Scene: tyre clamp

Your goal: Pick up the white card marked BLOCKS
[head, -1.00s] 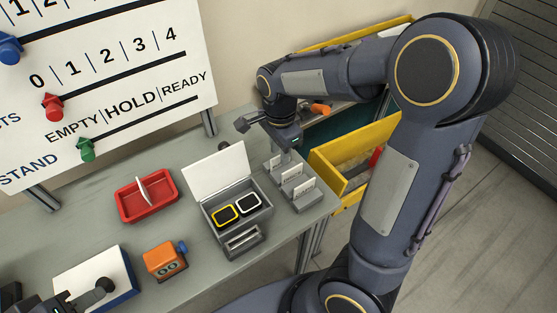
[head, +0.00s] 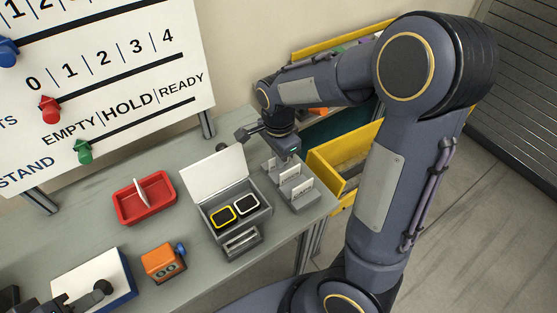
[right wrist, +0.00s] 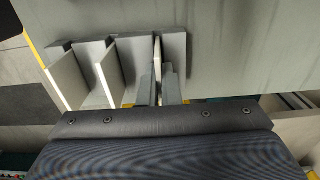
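Several white cards stand upright in a grey stepped rack (head: 303,202) at the right end of the table. No lettering on them can be read, so I cannot tell which is marked BLOCKS. My right gripper (head: 289,152) points down at the rack's far end. In the right wrist view its two narrow fingers (right wrist: 160,88) are at the rightmost card (right wrist: 157,55), seen nearly edge-on between them. Whether they touch it is unclear. Two other cards, the left one (right wrist: 66,76) and the middle one (right wrist: 108,76), stand clear of the fingers. My left gripper (head: 85,298) is at the bottom left, partly cut off.
An open grey box (head: 262,222) with yellow-rimmed and white-rimmed pieces stands left of the rack. A red tray (head: 128,213), an orange counter (head: 160,262) and a blue-white block (head: 117,270) are further left. A yellow drawer (head: 325,172) lies right of the rack.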

